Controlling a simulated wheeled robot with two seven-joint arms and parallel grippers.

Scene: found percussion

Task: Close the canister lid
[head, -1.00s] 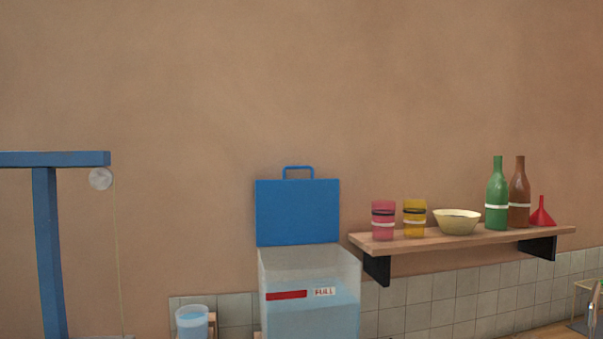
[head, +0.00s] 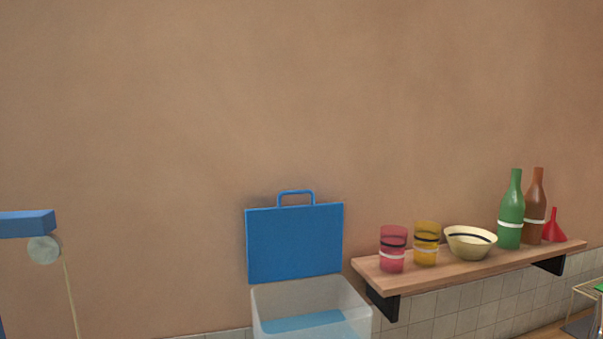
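The canister (head: 267,306) is a clear, square-sided container at the bottom middle of the head view, with blue liquid inside. Its blue lid (head: 294,244) stands upright at the back rim, so the canister is open. A blue loop handle (head: 296,193) sits on the lid's top edge. The lower part of the canister is cut off by the picture's edge. Neither of my grippers is in view.
A wooden wall shelf (head: 400,284) right of the canister holds a red cup (head: 393,249), a yellow cup (head: 426,244), a bowl (head: 470,243), two bottles and a red funnel. A blue beam (head: 27,224) with a pulley (head: 45,250) and cord is at left.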

